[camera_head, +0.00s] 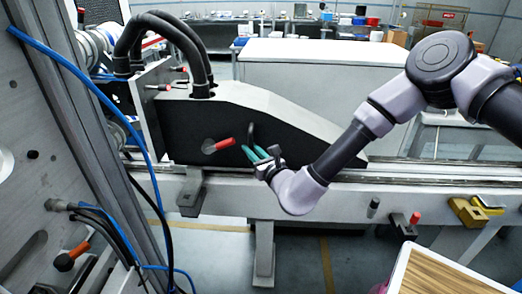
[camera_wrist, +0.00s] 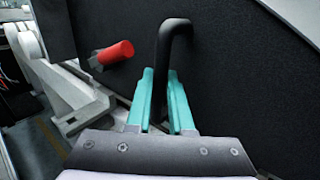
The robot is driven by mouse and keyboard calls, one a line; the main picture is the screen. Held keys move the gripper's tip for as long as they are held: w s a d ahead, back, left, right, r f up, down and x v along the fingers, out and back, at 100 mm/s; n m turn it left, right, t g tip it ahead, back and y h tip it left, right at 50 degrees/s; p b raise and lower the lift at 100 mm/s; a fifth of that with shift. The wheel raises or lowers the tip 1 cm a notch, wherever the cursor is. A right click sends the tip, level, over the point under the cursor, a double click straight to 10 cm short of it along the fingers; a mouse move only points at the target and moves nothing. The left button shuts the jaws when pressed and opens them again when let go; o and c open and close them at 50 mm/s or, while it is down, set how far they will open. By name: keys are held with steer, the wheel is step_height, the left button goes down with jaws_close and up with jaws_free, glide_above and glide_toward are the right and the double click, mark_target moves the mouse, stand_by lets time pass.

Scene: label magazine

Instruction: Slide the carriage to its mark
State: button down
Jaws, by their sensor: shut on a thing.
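The carriage (camera_head: 190,133) is a large black-faced block with a grey sloping top, sitting on a long horizontal rail (camera_head: 420,176). A dark bent handle (camera_wrist: 176,42) stands out from its black face; it also shows in the head view (camera_head: 251,132). My gripper (camera_wrist: 160,92) has teal fingers, one on each side of the handle's lower part, and is shut on it. In the head view my gripper (camera_head: 257,154) reaches the face from the lower right. A red-tipped lever (camera_head: 222,144) is left of the handle. I cannot make out a mark.
A grey upright plate (camera_head: 148,110) stands at the carriage's left end, with black hoses (camera_head: 165,25) above. A blue cable (camera_head: 90,90) hangs at the left. Yellow blocks (camera_head: 475,210) sit on the beam at right. A wood-topped table (camera_head: 445,275) is at lower right.

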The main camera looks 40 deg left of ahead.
steer(key=shift+w+d+f, duration=0.1)
steer(key=shift+w+d, duration=0.05)
steer(key=shift+w, duration=0.4)
steer(key=c, duration=1.1)
jaws_free()
steer(key=shift+w, duration=0.1)
steer(key=shift+s, duration=0.3)
steer(key=v, duration=1)
steer(key=shift+s+d, duration=0.2)
